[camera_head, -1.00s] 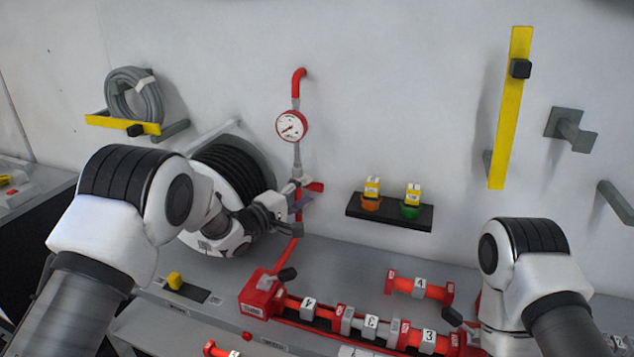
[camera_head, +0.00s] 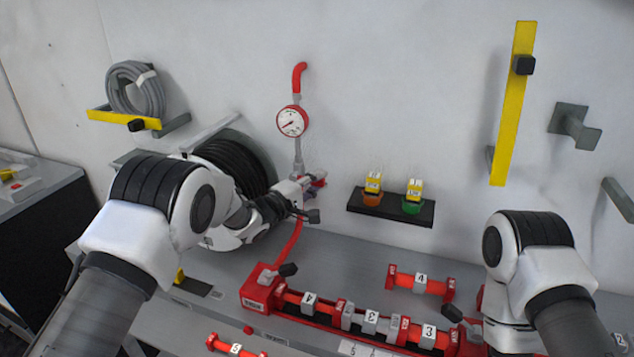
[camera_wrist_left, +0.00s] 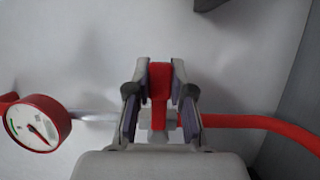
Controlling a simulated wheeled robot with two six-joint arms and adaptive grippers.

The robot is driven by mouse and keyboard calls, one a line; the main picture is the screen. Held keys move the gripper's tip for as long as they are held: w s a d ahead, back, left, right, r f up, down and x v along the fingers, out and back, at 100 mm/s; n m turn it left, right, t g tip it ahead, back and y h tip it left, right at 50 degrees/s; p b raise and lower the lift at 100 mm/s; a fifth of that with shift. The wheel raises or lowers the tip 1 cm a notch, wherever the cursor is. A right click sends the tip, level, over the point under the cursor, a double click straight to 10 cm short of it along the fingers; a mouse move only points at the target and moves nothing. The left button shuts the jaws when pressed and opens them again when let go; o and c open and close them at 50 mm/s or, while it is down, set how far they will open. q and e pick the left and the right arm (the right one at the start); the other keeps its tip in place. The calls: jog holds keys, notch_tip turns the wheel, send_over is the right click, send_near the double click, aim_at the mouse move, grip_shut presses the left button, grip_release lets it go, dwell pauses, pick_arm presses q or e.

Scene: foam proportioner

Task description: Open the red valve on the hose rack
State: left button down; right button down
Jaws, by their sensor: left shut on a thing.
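The red valve (camera_head: 318,182) is on the upright pipe below the round gauge, and my left gripper partly hides it in the head view. In the left wrist view the valve's red handle (camera_wrist_left: 160,78) lies between the two fingers. My left gripper (camera_wrist_left: 159,104) is shut on this handle; it also shows in the head view (camera_head: 309,198). My right arm is at the right of the head view; its gripper is not visible.
A pressure gauge (camera_head: 292,121) is above the valve, with a red hose (camera_head: 289,243) below. A black hose reel (camera_head: 236,165) is close to my left arm. A shelf (camera_head: 390,208) with orange and green items is to the right. A red manifold (camera_head: 262,290) lies on the bench below.

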pick_arm(q)
jog(key=shift+r+n+t+h+p, duration=0.35)
jog(key=shift+r+n+p, duration=0.45)
jog(key=shift+n, duration=0.4)
jog(key=shift+w+a+r+n+t, duration=0.1)
jog(key=shift+a+r+n+t, duration=0.2)
jog(key=shift+n, duration=0.45)
jog(key=shift+w+a+r+n+t, duration=0.1)
jog(key=shift+r+n+t, duration=0.3)
jog(key=shift+n, duration=0.4)
jog(key=shift+w+a+r+n+t, duration=0.2)
jog(key=shift+r+n, duration=0.25)
jog(key=shift+n, duration=0.3)
jog(key=shift+s, duration=0.15)
jog(key=c, duration=1)
grip_release()
jog(key=shift+d, duration=0.15)
jog(key=shift+f, duration=0.15)
jog(key=shift+s+a+f, duration=0.1)
jog(key=shift+s+a, duration=0.15)
jog(key=v, duration=1.1)
